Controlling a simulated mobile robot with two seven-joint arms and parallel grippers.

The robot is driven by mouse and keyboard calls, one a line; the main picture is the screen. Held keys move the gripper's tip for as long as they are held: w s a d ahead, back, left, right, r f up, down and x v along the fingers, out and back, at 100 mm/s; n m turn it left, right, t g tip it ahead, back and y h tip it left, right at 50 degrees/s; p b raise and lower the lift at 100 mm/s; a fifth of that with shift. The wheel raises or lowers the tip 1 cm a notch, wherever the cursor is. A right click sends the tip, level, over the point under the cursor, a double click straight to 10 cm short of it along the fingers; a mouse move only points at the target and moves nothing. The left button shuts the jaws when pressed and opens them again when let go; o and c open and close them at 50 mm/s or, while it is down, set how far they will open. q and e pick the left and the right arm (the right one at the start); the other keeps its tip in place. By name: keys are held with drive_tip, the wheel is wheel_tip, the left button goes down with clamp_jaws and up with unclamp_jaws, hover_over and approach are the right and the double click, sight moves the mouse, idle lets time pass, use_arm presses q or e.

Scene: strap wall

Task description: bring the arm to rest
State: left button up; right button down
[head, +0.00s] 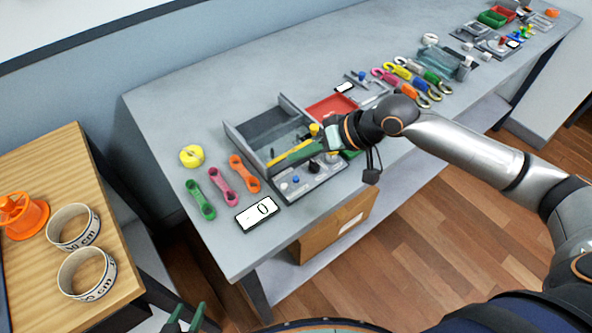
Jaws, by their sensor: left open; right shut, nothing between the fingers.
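My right arm reaches in from the right, over the grey workbench (330,215). Its gripper (292,158) has green fingers that are shut with nothing between them. They point left above the grey tray (240,140) and the small control panel (310,180); I cannot tell whether they touch anything. A thin yellow piece (281,157) shows right beside the fingers. My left gripper (186,317) is at the bottom edge, below the bench front. Only its two green fingertips show, spread apart and empty.
Several coloured straps (221,187) and a yellow roll (192,156) lie at the bench's left end, near a white display (257,214) reading 0. A wooden table (45,170) holds two rings (87,272).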

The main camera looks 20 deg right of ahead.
idle(0.8)
drive_tip(key=s+a+f, duration=0.1)
drive_tip(key=s+a+f+n, duration=0.1)
drive_tip(key=s+a, duration=0.1)
drive_tip(key=s+a+f+n, duration=0.1)
drive_tip(key=s+f, duration=0.1)
drive_tip(key=shift+s+a+g, duration=0.15)
drive_tip(key=shift+a+g, duration=0.05)
drive_tip(key=shift+g, duration=0.1)
drive_tip(key=shift+n+h, duration=0.3)
drive_tip(key=shift+h, duration=0.2)
drive_tip(key=s+f, duration=0.2)
drive_tip(key=s, duration=0.1)
drive_tip(key=shift+s+a+f, duration=0.15)
drive_tip(key=shift+s+a, duration=0.15)
drive_tip(key=shift+a, duration=0.1)
drive_tip(key=s+d+f+m+g+h, duration=0.1)
drive_tip(key=s+d+f+m+h, duration=0.35)
drive_tip(key=s+d, duration=0.8)
drive_tip(key=w+a+f+n+t, duration=0.1)
drive_tip(key=a+f+t, duration=0.1)
drive_tip(key=f, duration=0.4)
drive_tip(key=w+a+f+t, duration=0.2)
drive_tip(key=a+f+t, duration=0.1)
drive_tip(key=f, duration=0.3)
drive_tip(key=shift+w+n+t, duration=0.25)
drive_tip(key=shift+n+t, duration=0.05)
drive_tip(key=shift+n, duration=0.05)
drive_tip(key=shift+f, duration=0.1)
